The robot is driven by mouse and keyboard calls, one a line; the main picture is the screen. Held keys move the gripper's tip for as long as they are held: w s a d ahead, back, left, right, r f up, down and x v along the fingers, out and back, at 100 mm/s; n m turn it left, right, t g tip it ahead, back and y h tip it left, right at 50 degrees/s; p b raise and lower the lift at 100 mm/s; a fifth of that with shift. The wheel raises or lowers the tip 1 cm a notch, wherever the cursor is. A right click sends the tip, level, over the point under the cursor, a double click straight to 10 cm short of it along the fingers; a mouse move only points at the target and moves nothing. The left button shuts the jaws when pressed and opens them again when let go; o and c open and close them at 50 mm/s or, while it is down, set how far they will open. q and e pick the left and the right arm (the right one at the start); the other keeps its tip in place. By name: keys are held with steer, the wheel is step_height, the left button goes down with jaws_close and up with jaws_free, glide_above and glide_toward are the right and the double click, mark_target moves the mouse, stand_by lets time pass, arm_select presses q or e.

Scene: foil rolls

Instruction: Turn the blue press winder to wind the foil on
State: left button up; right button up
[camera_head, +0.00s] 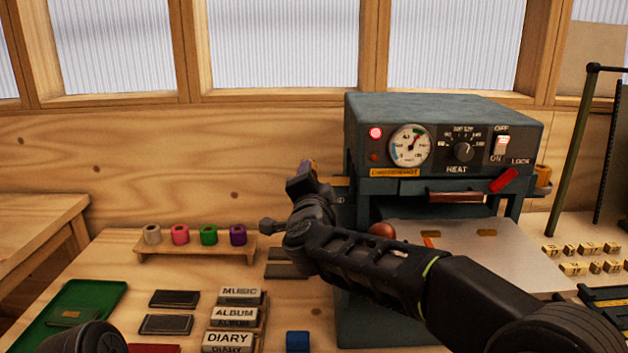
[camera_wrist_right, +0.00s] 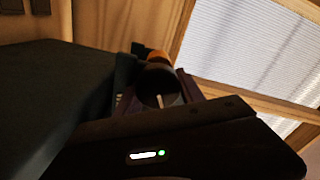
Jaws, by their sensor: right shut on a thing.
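The blue-grey foil press (camera_head: 445,115) stands at centre right, with a dial, heat knob and switches on its front. My right arm reaches across its front. My right gripper (camera_head: 303,182) is at the press's upper left side, shut on the winder there. The winder is mostly hidden in the head view. In the right wrist view, a dark round winder knob with a pale line (camera_wrist_right: 160,88) sits between the fingers of my right gripper (camera_wrist_right: 162,100). An orange-brown part (camera_wrist_right: 158,56) shows just behind it. My left gripper is out of view; only a dark part of that arm shows at bottom left.
Coloured foil rolls (camera_head: 209,236) stand on a wooden rack at left. Title blocks (camera_head: 238,297), dark cases and a green tray (camera_head: 85,304) lie in front. Small type blocks (camera_head: 575,268) are at right.

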steer(key=shift+s+a+f+y, duration=0.15)
steer(key=shift+a+f+y, duration=0.35)
steer(key=shift+a, duration=0.3)
steer(key=o, duration=1.3)
steer(key=shift+o, duration=0.2)
steer(key=shift+s+f+h+b, duration=0.1)
steer(key=shift+s+h+b, duration=0.25)
steer(key=shift+b, duration=0.1)
steer(key=shift+s+a, duration=0.1)
steer(key=shift+s, duration=0.1)
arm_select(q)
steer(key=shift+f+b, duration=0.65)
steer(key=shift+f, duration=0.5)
arm_select(e)
steer(key=s+d+r, duration=0.1)
steer(key=s, duration=0.6)
steer(key=shift+s+r, duration=0.25)
steer(key=shift+s, duration=0.05)
steer(key=shift+d, duration=0.1)
